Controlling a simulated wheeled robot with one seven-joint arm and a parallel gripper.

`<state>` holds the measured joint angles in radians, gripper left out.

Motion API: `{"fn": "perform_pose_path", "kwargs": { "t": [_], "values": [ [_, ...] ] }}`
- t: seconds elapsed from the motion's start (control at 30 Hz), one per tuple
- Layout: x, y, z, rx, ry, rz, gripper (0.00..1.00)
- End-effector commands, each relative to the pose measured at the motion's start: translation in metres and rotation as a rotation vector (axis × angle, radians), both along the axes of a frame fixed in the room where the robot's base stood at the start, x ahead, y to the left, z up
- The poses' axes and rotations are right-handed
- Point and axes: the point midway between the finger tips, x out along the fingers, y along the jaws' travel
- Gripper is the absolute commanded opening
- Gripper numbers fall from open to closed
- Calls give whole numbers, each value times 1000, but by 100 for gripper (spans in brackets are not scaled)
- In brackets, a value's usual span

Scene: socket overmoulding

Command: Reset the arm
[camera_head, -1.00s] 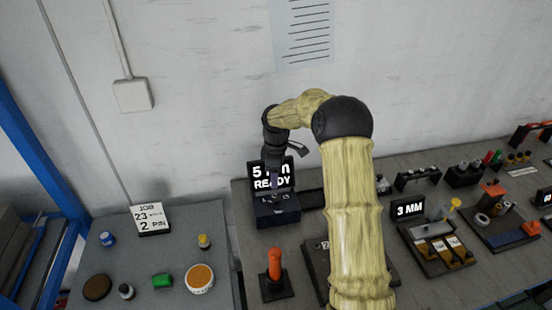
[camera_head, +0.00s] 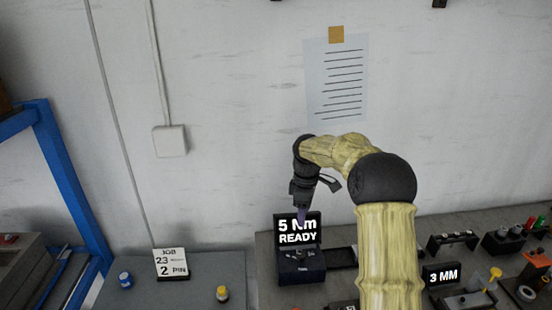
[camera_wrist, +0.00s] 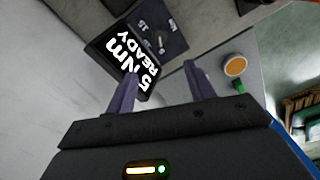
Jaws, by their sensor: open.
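My arm rises from the lower right of the head view and bends over to my gripper (camera_head: 302,214), which points down just above and in front of the screen. In the wrist view my gripper (camera_wrist: 165,85) shows two purple fingers spread apart with nothing between them. The black display unit (camera_head: 302,266) reads "5 Nm READY" and stands on the bench below my gripper. It also shows in the wrist view (camera_wrist: 165,40), beyond the left finger. Whether the fingertips touch it I cannot tell; they look apart from it.
A "3 MM" sign (camera_head: 441,276) and fixtures crowd the right bench. A blue frame (camera_head: 72,185) stands far left.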

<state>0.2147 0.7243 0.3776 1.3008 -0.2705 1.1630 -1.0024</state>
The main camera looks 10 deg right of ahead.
Motion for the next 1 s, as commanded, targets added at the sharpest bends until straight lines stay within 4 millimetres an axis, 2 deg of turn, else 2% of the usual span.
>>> {"fn": "perform_pose_path", "kwargs": {
  "t": [0.17,0.37,0.57,1.0],
  "values": [
    [-21,8,3,-10,-17,-75,54],
    [-69,16,2,-11,-57,-272,54],
    [-126,17,-1,6,-103,-507,54],
    [-266,4,-19,111,-191,-1069,54]
  ]
}}
